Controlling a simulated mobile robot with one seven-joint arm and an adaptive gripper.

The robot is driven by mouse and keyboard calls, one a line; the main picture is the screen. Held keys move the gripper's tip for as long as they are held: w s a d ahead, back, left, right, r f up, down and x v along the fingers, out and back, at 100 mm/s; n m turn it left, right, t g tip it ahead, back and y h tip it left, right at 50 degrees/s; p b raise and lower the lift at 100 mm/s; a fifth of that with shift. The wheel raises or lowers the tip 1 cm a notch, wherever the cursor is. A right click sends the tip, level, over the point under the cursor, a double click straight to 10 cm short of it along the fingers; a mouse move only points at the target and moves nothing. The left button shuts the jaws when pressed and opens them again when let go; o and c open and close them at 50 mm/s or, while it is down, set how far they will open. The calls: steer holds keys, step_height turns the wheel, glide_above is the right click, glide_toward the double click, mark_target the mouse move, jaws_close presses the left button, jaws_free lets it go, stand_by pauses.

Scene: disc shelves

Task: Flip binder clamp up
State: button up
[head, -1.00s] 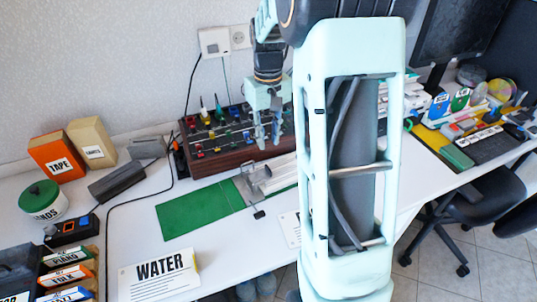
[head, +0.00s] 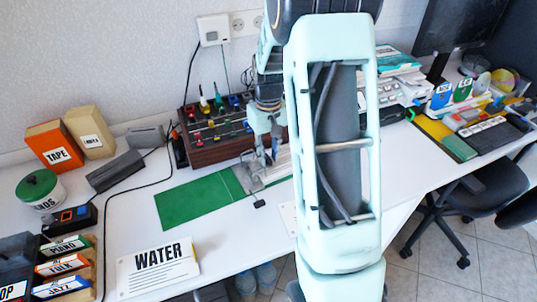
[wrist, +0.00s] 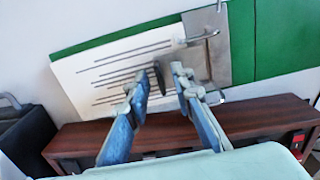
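The binder clamp is a grey metal plate with wire handles (wrist: 207,50), lying on the green board (wrist: 268,45) over one end of a printed white sheet (wrist: 110,72) in the wrist view. In the head view the clamp (head: 247,181) sits at the right part of the green board (head: 190,203). In the head view my gripper (head: 268,158) is beside the clamp, and my arm hides much of the board's right side.
A brown wooden panel with coloured knobs (head: 206,150) stands behind the board. A WATER card (head: 158,270) lies in front. A TAPE box (head: 54,146) and a dark grey block (head: 115,171) stand to the left.

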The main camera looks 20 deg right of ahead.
mark_target(267, 160)
jaws_close()
steer(key=shift+a+r, duration=0.1)
steer(key=shift+a+r+h+b, duration=0.15)
steer(key=shift+a+r+h, duration=0.15)
steer(key=shift+h, duration=0.4)
steer(key=shift+a+r+h+b, duration=0.15)
steer(key=shift+a+r+h, duration=0.1)
steer(key=shift+h, duration=0.45)
steer(key=a+h+b, duration=0.1)
steer(key=h, duration=0.1)
steer(key=r+h+b, duration=0.1)
steer(key=shift+s+a+t+h, duration=0.1)
steer(key=shift+a+t+h, duration=0.2)
steer(key=shift+a+h, duration=0.1)
steer(key=a+h+b, duration=0.2)
steer(key=h, duration=0.1)
steer(key=h+b, duration=0.2)
steer(key=shift+s+a+r+t, duration=0.2)
steer(key=shift+a+t, duration=0.1)
steer(key=shift+a, duration=0.1)
steer(key=shift+s+a+h+b, duration=0.1)
steer(key=shift+a+h+b, duration=0.45)
steer(key=shift+h, duration=0.55)
steer(key=shift+a+h+b, duration=0.4)
steer(key=shift+a+h, duration=0.1)
steer(key=shift+h, duration=0.6)
